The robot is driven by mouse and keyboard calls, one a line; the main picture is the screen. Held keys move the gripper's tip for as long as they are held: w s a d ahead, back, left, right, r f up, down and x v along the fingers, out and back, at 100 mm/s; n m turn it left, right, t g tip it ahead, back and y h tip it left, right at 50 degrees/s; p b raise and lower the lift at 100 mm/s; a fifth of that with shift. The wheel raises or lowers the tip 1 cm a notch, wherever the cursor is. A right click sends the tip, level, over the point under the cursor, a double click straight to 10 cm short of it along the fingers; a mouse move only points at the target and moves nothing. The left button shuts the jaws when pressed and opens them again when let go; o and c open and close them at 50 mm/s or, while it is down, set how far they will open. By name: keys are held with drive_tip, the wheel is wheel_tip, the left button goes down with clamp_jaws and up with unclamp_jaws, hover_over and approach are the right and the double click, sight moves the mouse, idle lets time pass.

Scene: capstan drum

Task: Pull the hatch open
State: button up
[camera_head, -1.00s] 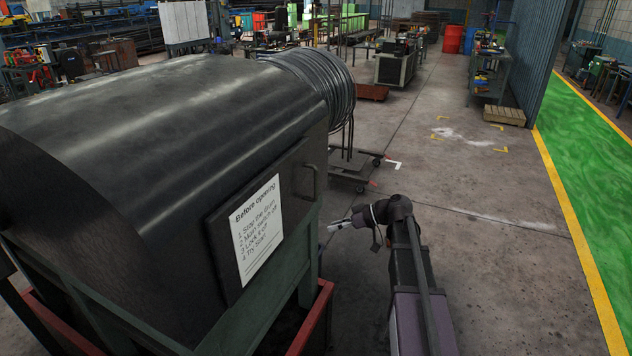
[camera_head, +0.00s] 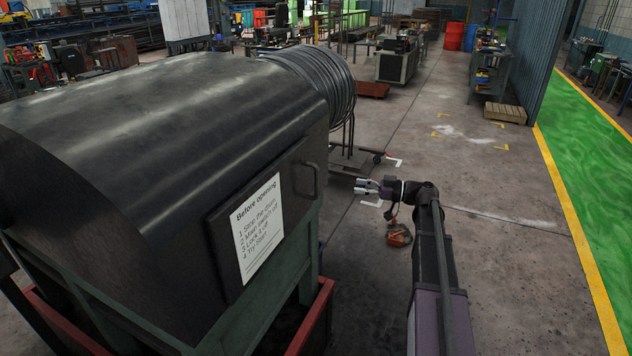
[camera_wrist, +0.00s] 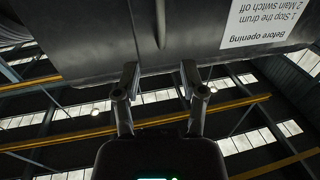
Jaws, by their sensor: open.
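The hatch (camera_head: 294,205) is a dark flat panel on the side of the big black drum cover, and it is closed. It bears a white "Before opening" sign (camera_head: 257,229) and a bar handle (camera_head: 311,180) near its right edge. My gripper (camera_head: 362,187) is open and empty, to the right of the handle and apart from it. In the wrist view the picture is upside down: the handle (camera_wrist: 160,24) stands above the gap between my fingertips (camera_wrist: 160,78), and the sign (camera_wrist: 265,22) is at the upper right.
A coil of dark cable (camera_head: 325,85) sits at the cover's far end, above a low wheeled cart (camera_head: 350,160). A green frame with a red base (camera_head: 315,318) carries the cover. An orange item (camera_head: 398,235) shows below my wrist.

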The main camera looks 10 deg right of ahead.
sight(316, 195)
drive_tip(key=x, duration=1.3)
drive_tip(key=shift+w+a, duration=0.1)
drive_tip(key=shift+a, duration=0.25)
clamp_jaws()
